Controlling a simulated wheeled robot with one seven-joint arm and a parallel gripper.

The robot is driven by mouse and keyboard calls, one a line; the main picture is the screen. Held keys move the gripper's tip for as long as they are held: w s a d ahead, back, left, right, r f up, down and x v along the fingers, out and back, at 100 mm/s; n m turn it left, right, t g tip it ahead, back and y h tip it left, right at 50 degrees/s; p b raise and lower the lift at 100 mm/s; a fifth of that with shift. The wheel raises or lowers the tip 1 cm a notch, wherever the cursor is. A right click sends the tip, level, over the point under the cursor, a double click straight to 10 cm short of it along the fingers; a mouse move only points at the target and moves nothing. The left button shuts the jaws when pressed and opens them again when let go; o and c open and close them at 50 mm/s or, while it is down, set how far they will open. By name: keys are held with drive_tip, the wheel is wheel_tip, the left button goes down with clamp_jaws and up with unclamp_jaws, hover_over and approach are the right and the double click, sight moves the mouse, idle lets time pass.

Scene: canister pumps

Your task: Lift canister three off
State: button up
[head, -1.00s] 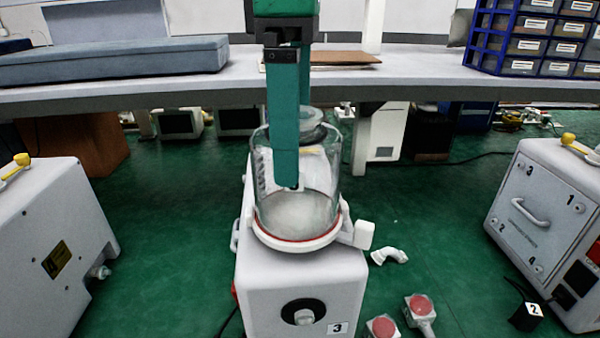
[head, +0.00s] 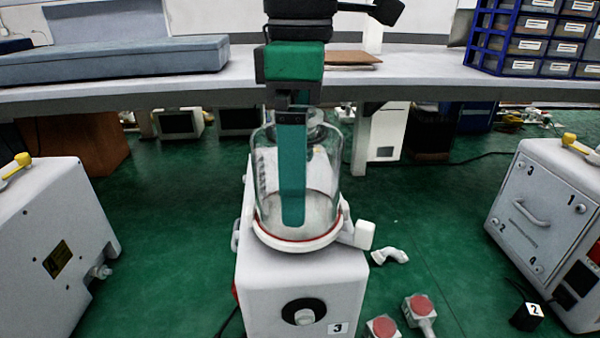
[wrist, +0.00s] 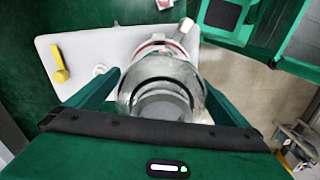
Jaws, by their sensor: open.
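A white clamp (head: 358,234) sits at the seat's right side. My gripper (head: 292,190) points down, with one green finger in front of the glass; the other finger is hidden. In the wrist view, the open fingers of my gripper (wrist: 160,88) lie on either side of the canister (wrist: 165,75). I cannot tell whether they touch the glass.
White pumps stand at the left (head: 50,255) and right (head: 545,235). White elbow fitting (head: 390,256) and red-buttoned boxes (head: 418,305) lie on the green floor to the right. A long bench (head: 230,90) runs behind, with a blue bin rack (head: 530,45).

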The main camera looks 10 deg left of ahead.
drive_tip(key=shift+f, duration=0.2)
drive_tip(key=c, duration=1.4)
drive_tip(key=shift+c, duration=0.2)
drive_tip(key=shift+r, duration=0.3)
